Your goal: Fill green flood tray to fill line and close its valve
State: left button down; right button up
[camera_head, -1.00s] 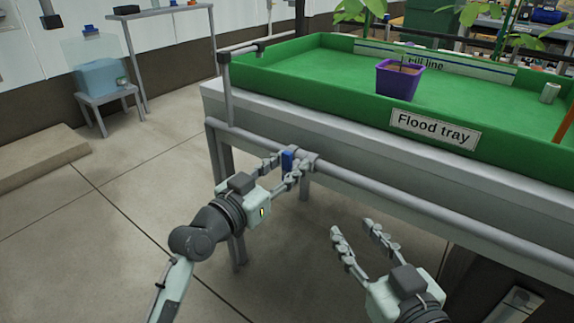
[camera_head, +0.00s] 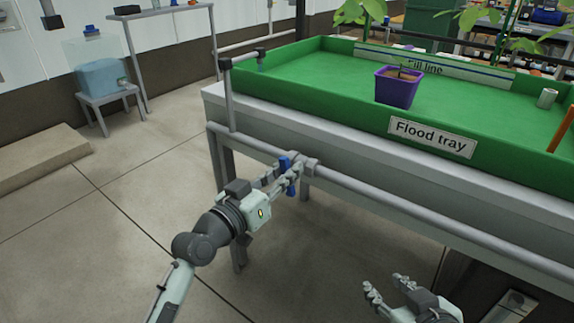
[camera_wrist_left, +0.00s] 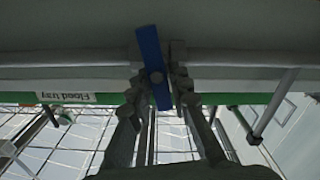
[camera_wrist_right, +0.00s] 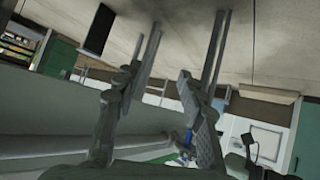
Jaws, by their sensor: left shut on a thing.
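The green flood tray (camera_head: 320,104) sits on a grey bench, with a white "Flood tray" label on its front wall. Its fill line strip (camera_head: 405,62) runs along the inside back wall, partly behind a plant; I cannot make out a water level. The blue valve handle (camera_head: 285,161) is on the grey pipe (camera_head: 400,204) along the bench front. My left gripper (camera_head: 286,174) is shut on the handle. In the left wrist view the handle (camera_wrist_left: 153,65) stands crosswise to the pipe between the fingers. My right gripper (camera_head: 384,283) is open and empty, below the pipe.
A purple pot (camera_head: 396,88) and a small grey cylinder (camera_head: 547,98) stand in the tray. A pipe outlet (camera_head: 261,62) reaches over its left end. A blue container (camera_head: 103,76) stands on a stool at back left.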

pick_arm(q)
jog(key=shift+w+a+n+p, duration=0.15)
jog(key=shift+n+p, duration=0.55)
jog(key=shift+n, duration=0.4)
jog(key=shift+n+p, duration=0.45)
jog(key=shift+n, duration=0.35)
jog(key=shift+a+f+n, duration=0.1)
jog(key=shift+f+n, duration=0.05)
jog(key=shift+n, duration=0.45)
pick_arm(e)
jog(key=s+d+f+m+g+h, duration=0.1)
jog(key=s+d+f+g+h, duration=0.2)
jog(key=s+d+f+g, duration=0.4)
jog(key=shift+s+d, duration=1.3)
jog(key=shift+s, duration=0.7)
pick_arm(q)
jog(key=c, duration=1.5)
grip_release()
pick_arm(e)
jog(key=shift+w+r, duration=0.1)
pick_arm(q)
jog(key=v, duration=1.2)
